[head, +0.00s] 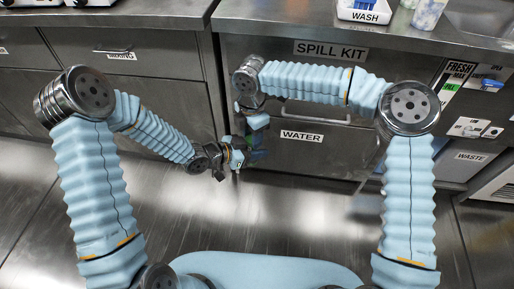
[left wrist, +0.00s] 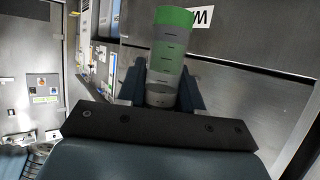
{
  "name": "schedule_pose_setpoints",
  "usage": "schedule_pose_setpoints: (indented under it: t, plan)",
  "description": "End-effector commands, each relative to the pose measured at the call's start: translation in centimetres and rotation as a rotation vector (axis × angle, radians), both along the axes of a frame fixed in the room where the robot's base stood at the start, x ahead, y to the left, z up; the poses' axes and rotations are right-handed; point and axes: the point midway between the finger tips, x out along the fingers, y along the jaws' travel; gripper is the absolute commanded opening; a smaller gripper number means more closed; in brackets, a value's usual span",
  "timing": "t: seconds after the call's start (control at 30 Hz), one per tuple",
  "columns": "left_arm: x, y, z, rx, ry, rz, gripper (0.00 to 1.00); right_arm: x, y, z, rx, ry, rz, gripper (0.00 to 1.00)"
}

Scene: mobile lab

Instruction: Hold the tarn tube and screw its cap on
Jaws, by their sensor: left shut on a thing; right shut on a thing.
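The tarn tube (left wrist: 166,62) is a clear, marked tube that stands between my left gripper's fingers in the left wrist view. Its upper end is bright green, and a paler green shows lower down. My left gripper (left wrist: 161,88) is shut on it; in the head view the left gripper (head: 238,157) is low in front of the cabinets. My right gripper (head: 257,143) reaches down from above, close beside the left one, and is shut. The cap at its fingertips is too small and dark to make out, and I cannot tell whether it touches the tube.
A white WASH tray (head: 366,10) is on the counter (head: 290,12) above. The metal floor (head: 290,215) below is clear.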

Motion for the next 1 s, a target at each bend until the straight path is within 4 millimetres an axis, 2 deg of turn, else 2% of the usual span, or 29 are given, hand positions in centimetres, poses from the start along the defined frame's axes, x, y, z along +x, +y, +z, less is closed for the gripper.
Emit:
schedule_pose_setpoints:
  t: [0.23, 0.47, 0.5, 0.67, 1.0]
  plan:
    - [-0.03, -0.05, 0.01, -0.001, -0.001, -0.001, 0.00, 0.02, 0.04, 0.08, 0.001, -0.003, -0.281, 0.04]
    - [-0.04, -0.06, 0.01, 0.000, 0.001, -0.002, 0.00, 0.05, 0.02, 0.04, 0.002, -0.002, -0.293, 0.03]
    - [-0.04, -0.06, 0.01, 0.000, 0.001, -0.002, 0.00, 0.05, 0.02, 0.04, 0.002, -0.002, -0.293, 0.41]
    - [-0.04, -0.05, 0.00, 0.000, 0.000, -0.001, 0.00, 0.04, 0.01, 0.03, 0.001, -0.001, -0.292, 0.65]
    - [-0.01, -0.03, 0.01, 0.000, 0.000, -0.001, 0.00, 0.06, -0.01, 0.34, 0.001, -0.001, -0.292, 0.65]
